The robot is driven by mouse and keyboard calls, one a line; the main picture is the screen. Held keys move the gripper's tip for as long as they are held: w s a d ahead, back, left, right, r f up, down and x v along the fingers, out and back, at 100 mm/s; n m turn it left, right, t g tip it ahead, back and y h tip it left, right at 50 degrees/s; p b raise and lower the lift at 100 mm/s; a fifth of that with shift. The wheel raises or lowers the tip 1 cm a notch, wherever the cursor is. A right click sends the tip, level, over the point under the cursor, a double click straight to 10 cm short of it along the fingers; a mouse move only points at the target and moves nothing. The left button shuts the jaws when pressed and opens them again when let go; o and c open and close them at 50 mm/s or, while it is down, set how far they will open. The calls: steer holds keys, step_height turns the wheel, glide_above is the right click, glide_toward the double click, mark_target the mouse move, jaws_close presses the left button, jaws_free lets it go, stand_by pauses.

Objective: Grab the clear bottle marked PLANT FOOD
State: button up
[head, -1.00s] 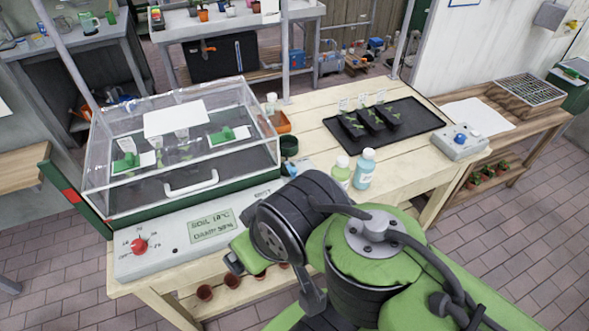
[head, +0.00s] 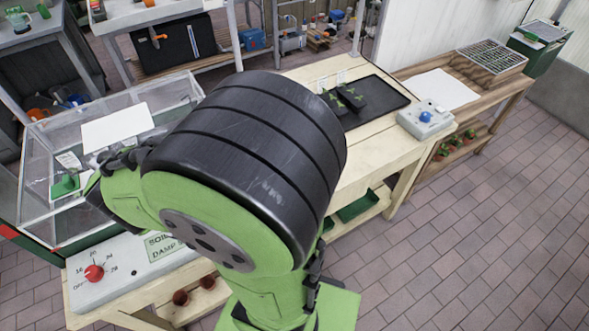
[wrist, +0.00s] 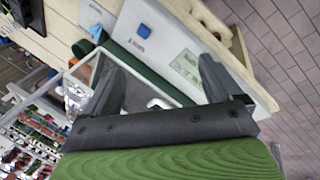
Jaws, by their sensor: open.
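No bottle marked PLANT FOOD can be made out now. In the head view my large green and black arm covers the part of the table where two small bottles stood earlier. My gripper (wrist: 151,58) shows in the wrist view with its two dark fingers wide apart and nothing between them. It is over the clear-lidded propagator and its pale control panel (wrist: 178,45).
The clear-lidded propagator (head: 35,190) stands at the left of the wooden table (head: 372,150). A black tray (head: 385,100) with seedling pots and a grey box with a blue knob (head: 426,119) are at the right. The tiled floor at the right is clear.

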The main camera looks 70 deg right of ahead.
steer(key=s+d+f+n+g+h, duration=0.2)
steer(key=s+d+f+n, duration=0.1)
steer(key=d, duration=0.7)
steer(key=s+d+f+n+g+h, duration=0.2)
steer(key=s+d+f+n+h, duration=0.1)
steer(key=s+d+f, duration=0.3)
steer(key=s+d+f+n+g+h+b, duration=0.1)
steer(key=s+d+f+n+g+h, duration=0.2)
steer(key=d, duration=1.1)
steer(key=shift+s+d+f+n, duration=0.1)
steer(key=shift+s+f+n, duration=0.25)
steer(key=shift+f, duration=0.45)
steer(key=shift+s+d+f+n, duration=0.1)
steer(key=shift+s+f+n, duration=0.25)
steer(key=shift+f, duration=0.4)
steer(key=shift+s+f+n, duration=0.3)
steer(key=shift+f+n, duration=0.1)
steer(key=shift+f, duration=0.4)
steer(key=shift+a, duration=0.1)
steer(key=shift+c, duration=0.3)
steer(key=shift+r, duration=0.1)
steer(key=c, duration=1.2)
